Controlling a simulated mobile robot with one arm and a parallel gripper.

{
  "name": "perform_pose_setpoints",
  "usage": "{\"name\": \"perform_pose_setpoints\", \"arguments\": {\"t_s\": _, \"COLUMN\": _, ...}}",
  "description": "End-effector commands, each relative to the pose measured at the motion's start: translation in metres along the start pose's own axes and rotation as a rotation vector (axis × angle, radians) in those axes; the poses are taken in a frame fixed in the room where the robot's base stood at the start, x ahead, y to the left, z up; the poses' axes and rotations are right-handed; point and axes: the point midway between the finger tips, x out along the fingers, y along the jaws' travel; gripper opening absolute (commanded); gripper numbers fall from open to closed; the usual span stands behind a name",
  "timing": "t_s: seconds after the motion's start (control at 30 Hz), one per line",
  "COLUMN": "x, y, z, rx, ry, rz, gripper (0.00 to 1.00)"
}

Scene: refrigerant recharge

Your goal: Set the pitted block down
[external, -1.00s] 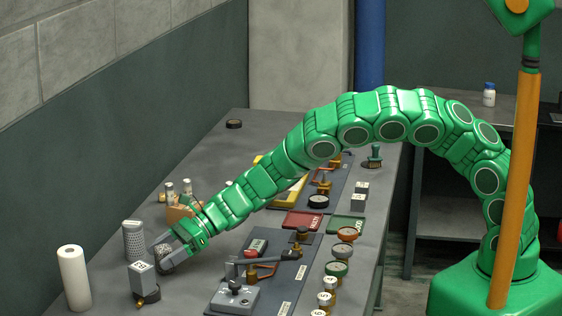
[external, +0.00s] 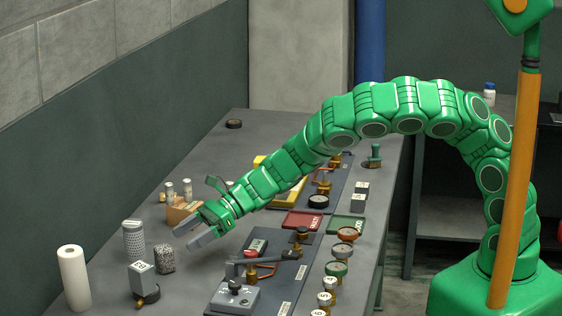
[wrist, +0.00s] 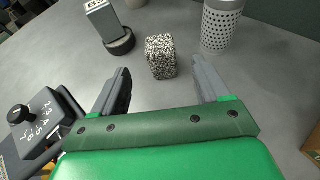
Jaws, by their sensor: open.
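The pitted block (external: 165,258), speckled black and white, stands on the grey bench between the perforated cylinder and the labelled grey block. In the wrist view the pitted block (wrist: 160,56) stands ahead of the fingertips, between their lines and touching neither. My gripper (external: 193,236) is open and empty, above and to the right of the block in the external view. In the wrist view my gripper (wrist: 162,80) shows its two grey fingers spread apart.
A perforated cylinder (external: 133,240) stands behind the block. A labelled grey block (external: 142,278) with a black round base stands in front, and a white roll (external: 73,278) farther left. A grey dial box (external: 235,298) stands to the right. Bare bench lies around the pitted block.

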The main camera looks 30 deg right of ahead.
Motion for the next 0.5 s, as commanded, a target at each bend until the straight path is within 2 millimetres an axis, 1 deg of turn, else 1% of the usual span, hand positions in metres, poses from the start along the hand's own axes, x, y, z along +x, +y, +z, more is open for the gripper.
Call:
{"name": "perform_pose_setpoints", "arguments": {"t_s": 0.03, "x": -0.006, "y": -0.001, "z": 0.001, "rx": -0.003, "ry": 0.001, "rz": -0.003, "gripper": 0.76}}
{"name": "perform_pose_setpoints", "arguments": {"t_s": 0.2, "x": -0.022, "y": -0.001, "z": 0.002, "rx": -0.003, "ry": -0.001, "rz": -0.003, "gripper": 0.76}}
{"name": "perform_pose_setpoints", "arguments": {"t_s": 0.4, "x": -0.036, "y": -0.001, "z": 0.000, "rx": 0.000, "ry": 0.001, "rz": -0.003, "gripper": 0.76}}
{"name": "perform_pose_setpoints", "arguments": {"t_s": 0.5, "x": -0.039, "y": -0.001, "z": 0.001, "rx": 0.000, "ry": 0.000, "rz": -0.004, "gripper": 0.76}}
